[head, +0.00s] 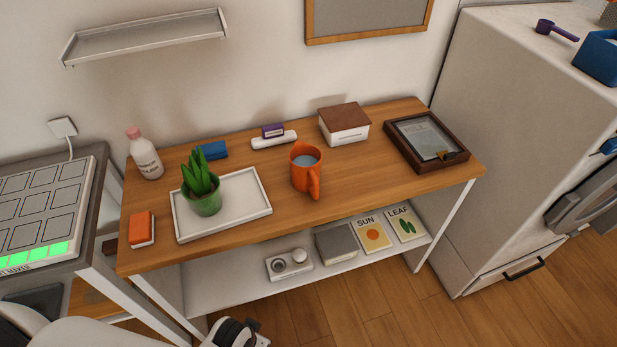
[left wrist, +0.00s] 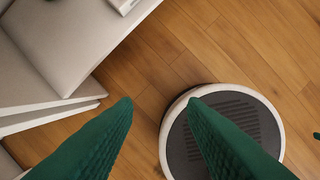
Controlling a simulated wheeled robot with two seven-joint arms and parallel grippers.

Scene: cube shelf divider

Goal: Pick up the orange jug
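The orange jug (head: 303,171) stands upright on the wooden desk (head: 335,205), right of the middle. Its handle faces the front and right, and greyish liquid or filling shows inside. My left gripper (left wrist: 158,102) is open, with its two green fingers apart and nothing between them, over the floor in the left wrist view. In the head view part of my left arm shows at the bottom edge, low in front of the desk and well away from the jug; its fingertips are hidden there. My right gripper is not in view.
Left of the jug is a white tray (head: 254,208) with a potted plant (head: 206,200). Behind stand a white-and-brown box (head: 344,125) and a white bar (head: 274,141). A dark frame (head: 401,150) lies right. The lower shelf (head: 230,290) holds a camera (head: 290,263) and books.

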